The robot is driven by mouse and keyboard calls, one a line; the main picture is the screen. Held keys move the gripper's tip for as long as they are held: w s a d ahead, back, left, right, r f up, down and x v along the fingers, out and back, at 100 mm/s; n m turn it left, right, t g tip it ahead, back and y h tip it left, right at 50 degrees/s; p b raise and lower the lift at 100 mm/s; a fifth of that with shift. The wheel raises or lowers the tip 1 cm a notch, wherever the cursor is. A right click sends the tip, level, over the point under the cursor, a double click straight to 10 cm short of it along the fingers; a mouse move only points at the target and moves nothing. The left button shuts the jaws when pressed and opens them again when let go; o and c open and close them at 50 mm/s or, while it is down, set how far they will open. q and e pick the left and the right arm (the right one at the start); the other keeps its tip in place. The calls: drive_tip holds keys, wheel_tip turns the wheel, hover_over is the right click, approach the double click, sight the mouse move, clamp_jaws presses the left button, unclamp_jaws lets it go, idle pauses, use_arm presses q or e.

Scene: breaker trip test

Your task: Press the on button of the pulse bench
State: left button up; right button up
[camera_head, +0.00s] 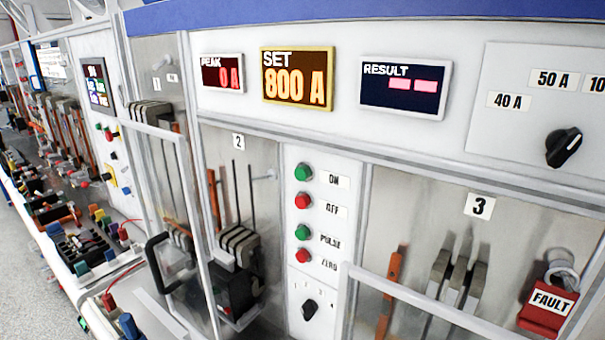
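The pulse bench's control strip (318,262) stands upright in the middle of the head view. The green ON button (303,172) is at its top, beside the label "ON". Below it are the red OFF button (303,201), the green PULSE button (303,233) and the red ZERO button (302,256). A black selector knob (310,309) sits under them. Above, the PEAK display (222,74) reads 0 A, the SET display (297,78) reads 800 A, and the RESULT display (405,87) shows two dashes. Neither gripper is in view.
Bay 2 (238,142) is left of the strip and bay 3 (479,205) right, with a red FAULT padlock (547,303). A guard frame with a black handle (160,262) stands at left. A rotary knob (563,147) is upper right. Leads and terminals crowd the left bench.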

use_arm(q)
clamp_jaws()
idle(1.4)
